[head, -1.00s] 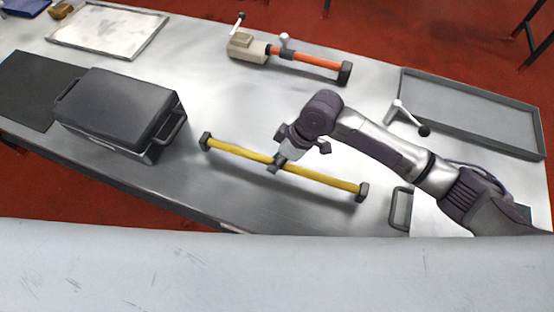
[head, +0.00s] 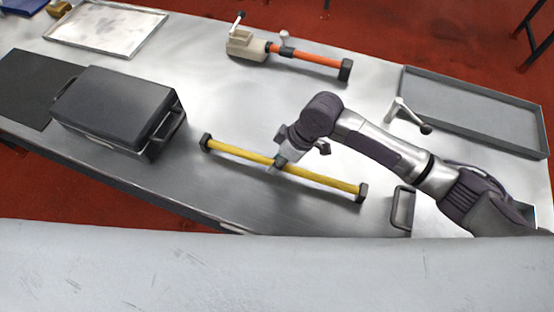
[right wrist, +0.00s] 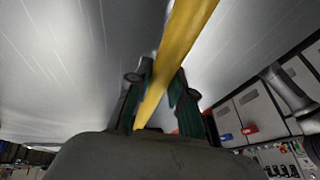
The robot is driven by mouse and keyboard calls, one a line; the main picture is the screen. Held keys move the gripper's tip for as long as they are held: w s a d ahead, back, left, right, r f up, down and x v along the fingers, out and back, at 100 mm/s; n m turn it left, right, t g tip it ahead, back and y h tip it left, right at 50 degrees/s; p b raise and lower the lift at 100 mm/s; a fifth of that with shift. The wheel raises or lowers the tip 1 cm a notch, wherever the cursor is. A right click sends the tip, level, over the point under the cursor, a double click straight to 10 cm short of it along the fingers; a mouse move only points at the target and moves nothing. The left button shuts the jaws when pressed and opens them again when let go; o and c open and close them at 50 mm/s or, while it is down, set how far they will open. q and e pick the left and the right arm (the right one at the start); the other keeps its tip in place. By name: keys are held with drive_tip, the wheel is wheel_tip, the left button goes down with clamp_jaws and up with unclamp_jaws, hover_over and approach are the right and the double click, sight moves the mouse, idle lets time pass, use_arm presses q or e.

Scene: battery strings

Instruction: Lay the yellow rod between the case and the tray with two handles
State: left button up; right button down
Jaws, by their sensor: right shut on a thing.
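The yellow rod (head: 235,153) has dark end caps and lies slantwise in the head view, between the dark grey case (head: 118,103) on the left and the tray with two handles (head: 432,222) on the right. That tray is largely hidden by my right arm and the pale front edge; one handle shows. My right gripper (head: 278,163) is shut on the rod near its middle. In the right wrist view the yellow rod (right wrist: 180,45) runs between the two fingers (right wrist: 158,97). I cannot tell whether the rod touches the table. My left gripper is not in view.
The metal table (head: 225,105) is clear around the rod. An orange rod with a beige block (head: 310,58) lies behind. A grey shallow tray (head: 470,108) is at the right, with a white-handled part (head: 405,113) beside it. A silver tray (head: 105,28) and a black mat (head: 35,85) are at left.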

drive_tip(key=shift+f, duration=0.1)
drive_tip(key=c, duration=0.9)
unclamp_jaws()
drive_tip(key=shift+c, duration=0.2)
drive_tip(key=shift+f, duration=0.1)
drive_tip(key=v, duration=1.2)
